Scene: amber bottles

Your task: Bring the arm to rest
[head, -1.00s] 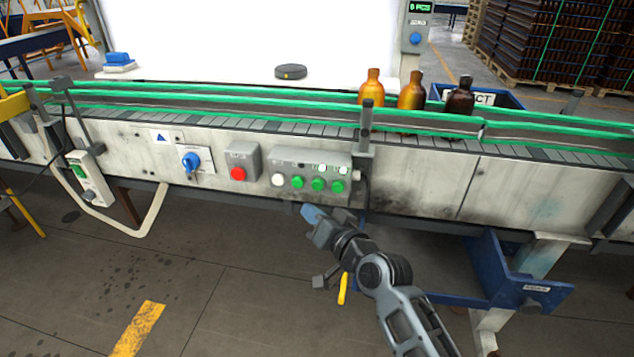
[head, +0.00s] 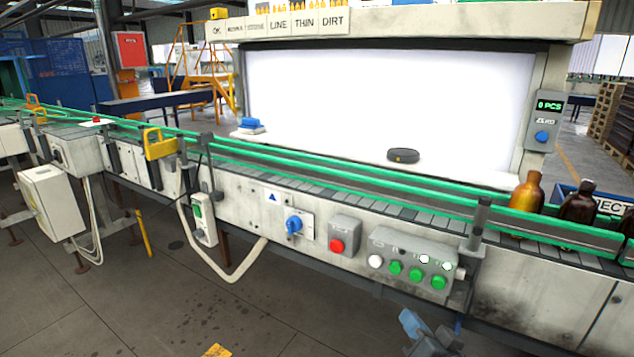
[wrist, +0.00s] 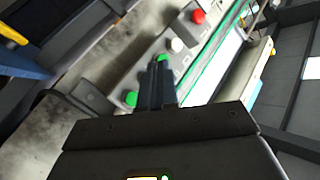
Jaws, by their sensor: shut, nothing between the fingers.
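My gripper (head: 413,324) is at the bottom edge of the head view, low in front of the conveyor and below the button box (head: 410,262). Most of the arm is out of that view. In the wrist view my gripper (wrist: 158,68) is shut, its fingers together with nothing held. Beyond the fingertips in that view are a green button (wrist: 131,99), a white button (wrist: 176,45) and a red button (wrist: 198,17). I cannot tell any contact with them, and in the head view the gripper looks apart from the box.
The conveyor (head: 350,195) with green rails runs across the view. An amber bottle (head: 527,192) and a dark bottle (head: 577,203) stand on it at the right. A blue switch (head: 294,225) and a red button (head: 337,246) are on its front. The floor (head: 200,300) at lower left is clear.

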